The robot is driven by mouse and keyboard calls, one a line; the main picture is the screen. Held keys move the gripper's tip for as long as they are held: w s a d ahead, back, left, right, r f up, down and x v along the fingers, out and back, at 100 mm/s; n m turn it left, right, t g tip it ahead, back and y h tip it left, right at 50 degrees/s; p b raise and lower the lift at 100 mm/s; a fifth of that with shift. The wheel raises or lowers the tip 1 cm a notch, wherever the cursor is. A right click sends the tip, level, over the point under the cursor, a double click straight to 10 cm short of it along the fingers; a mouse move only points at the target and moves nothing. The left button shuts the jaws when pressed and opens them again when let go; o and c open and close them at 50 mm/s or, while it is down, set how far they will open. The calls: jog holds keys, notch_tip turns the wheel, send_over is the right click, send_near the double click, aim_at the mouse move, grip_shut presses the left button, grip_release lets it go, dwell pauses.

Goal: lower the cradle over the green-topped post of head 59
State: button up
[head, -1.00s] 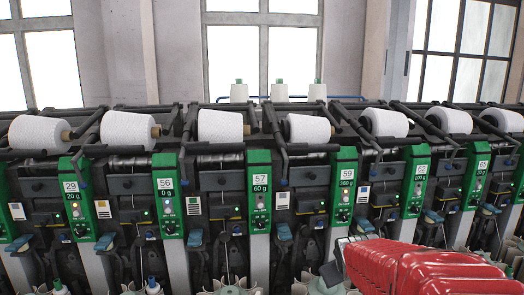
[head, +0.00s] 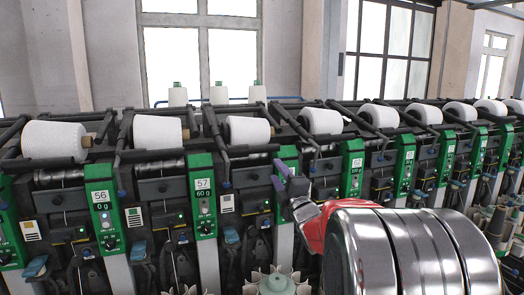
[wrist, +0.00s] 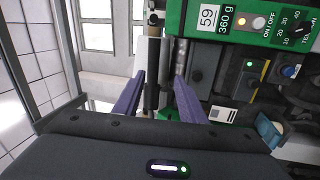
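A dark bar (wrist: 151,94), apparently a cradle arm, shows between the fingers; I see no clear contact.
Head 57's panel (head: 203,196) stands to the left, and the neighbouring panel (head: 353,168) to the right. Dark cradle bars and cones line the machine's top closely. Several finned pale holders (head: 278,283) stand low in front.

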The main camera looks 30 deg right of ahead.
aim_at(264, 151)
jog(key=shift+s+a+r+n, duration=0.1)
jog(key=shift+a+r+n, duration=0.15)
jog(key=shift+r+n, duration=0.25)
jog(key=x, duration=1.3)
jog(key=shift+w+a+r, duration=0.1)
jog(key=shift+w+r, duration=0.15)
jog(key=shift+w, duration=0.15)
jog(key=shift+c, duration=0.2)
jog(key=shift+f, duration=0.1)
grip_shut()
